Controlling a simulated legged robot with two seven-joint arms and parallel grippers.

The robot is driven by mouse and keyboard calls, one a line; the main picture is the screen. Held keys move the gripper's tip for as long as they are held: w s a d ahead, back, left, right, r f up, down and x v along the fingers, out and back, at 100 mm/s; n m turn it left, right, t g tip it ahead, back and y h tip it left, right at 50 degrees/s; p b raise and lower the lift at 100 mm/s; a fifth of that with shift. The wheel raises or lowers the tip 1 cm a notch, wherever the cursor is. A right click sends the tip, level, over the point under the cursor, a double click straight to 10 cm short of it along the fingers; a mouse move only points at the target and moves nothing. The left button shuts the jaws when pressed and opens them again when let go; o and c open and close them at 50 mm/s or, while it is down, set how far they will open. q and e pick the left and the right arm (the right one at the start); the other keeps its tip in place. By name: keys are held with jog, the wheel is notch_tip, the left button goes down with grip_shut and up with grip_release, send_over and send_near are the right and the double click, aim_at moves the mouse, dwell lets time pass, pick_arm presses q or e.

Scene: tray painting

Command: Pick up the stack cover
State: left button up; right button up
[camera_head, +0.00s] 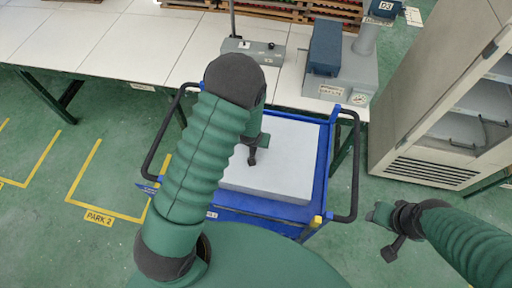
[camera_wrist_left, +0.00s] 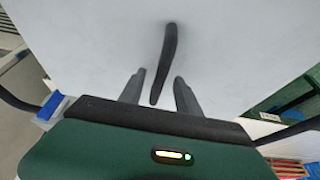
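The stack cover (camera_head: 285,182) is a pale grey slab lying on a blue cart. It fills most of the left wrist view (camera_wrist_left: 85,45), where a dark bar-like handle (camera_wrist_left: 170,45) shows on its top. My left gripper (camera_head: 252,160) is over the middle of the cover. In the left wrist view its two fingers (camera_wrist_left: 158,85) are apart, with the near end of the handle between them and gaps visible on both sides. My left arm hides the cover's left part in the head view. My right gripper (camera_head: 385,240) is off to the cart's right, away from the cover; its fingers are unclear.
The blue cart (camera_head: 255,216) has black side handles (camera_head: 355,165). Behind it stands a long white table (camera_head: 110,50) with a grey machine (camera_head: 345,80). A grey cabinet (camera_head: 430,100) stands at the right. Green floor with yellow markings is open at the left.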

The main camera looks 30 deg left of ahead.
pick_arm(q)
jog(key=shift+w+f, duration=0.15)
jog(key=shift+f, duration=0.4)
jog(key=shift+w+f, duration=0.1)
jog(key=shift+w, duration=0.05)
jog(key=shift+c, duration=0.3)
grip_shut()
dwell(0.6)
